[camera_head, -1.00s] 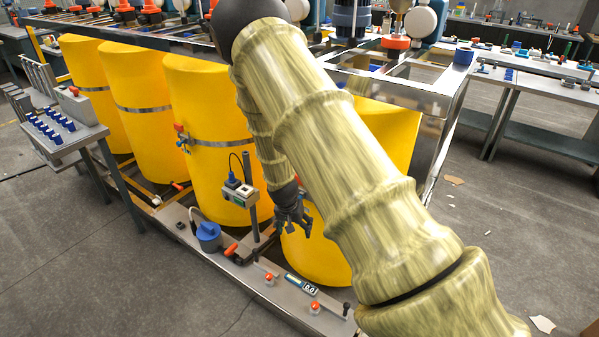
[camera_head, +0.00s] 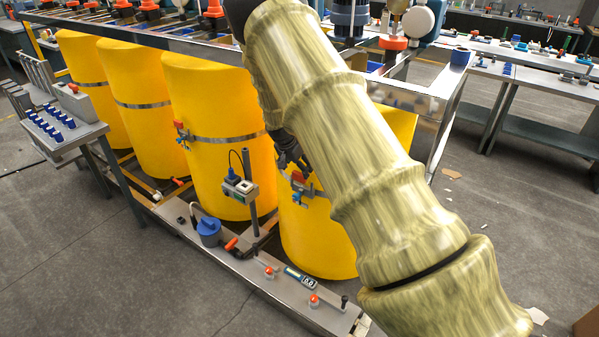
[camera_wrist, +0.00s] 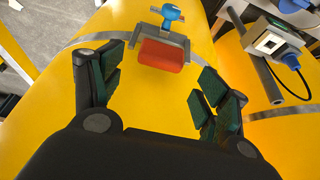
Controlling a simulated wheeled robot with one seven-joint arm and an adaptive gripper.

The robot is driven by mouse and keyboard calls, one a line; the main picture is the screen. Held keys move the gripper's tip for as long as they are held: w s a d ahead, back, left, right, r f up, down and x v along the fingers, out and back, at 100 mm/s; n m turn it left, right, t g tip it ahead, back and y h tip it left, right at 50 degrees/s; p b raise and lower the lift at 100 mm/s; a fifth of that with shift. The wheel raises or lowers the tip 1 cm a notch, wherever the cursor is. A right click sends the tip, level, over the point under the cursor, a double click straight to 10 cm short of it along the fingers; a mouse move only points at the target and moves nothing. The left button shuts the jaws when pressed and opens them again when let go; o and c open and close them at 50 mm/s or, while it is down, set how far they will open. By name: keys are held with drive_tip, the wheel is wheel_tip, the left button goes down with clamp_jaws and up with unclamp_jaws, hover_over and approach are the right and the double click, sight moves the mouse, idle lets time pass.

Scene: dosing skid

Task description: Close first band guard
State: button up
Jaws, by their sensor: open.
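The nearest yellow drum (camera_head: 320,245) has a metal band around it with a clasp that has a red guard (camera_head: 299,178) and a blue knob (camera_head: 299,199). In the wrist view the red guard (camera_wrist: 165,54) sits in a grey bracket, with the blue knob (camera_wrist: 172,12) beyond it. I cannot tell how far the guard is swung. My gripper (camera_wrist: 162,80) is open and empty, its dark fingers spread to either side of the guard and apart from it. In the head view my gripper (camera_head: 288,152) is just above the guard, partly hidden by my arm.
A post with a small meter box (camera_head: 240,188) stands close to the left of the clasp; it also shows at upper right in the wrist view (camera_wrist: 270,42). A blue pump (camera_head: 209,231) and several red buttons sit on the skid ledge. A metal frame runs above the drums.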

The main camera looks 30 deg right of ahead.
sight(300, 173)
drive_tip(key=shift+p+x, duration=0.4)
drive_tip(key=shift+x, duration=1.85)
drive_tip(key=c, duration=1.5)
drive_tip(key=shift+o, duration=0.2)
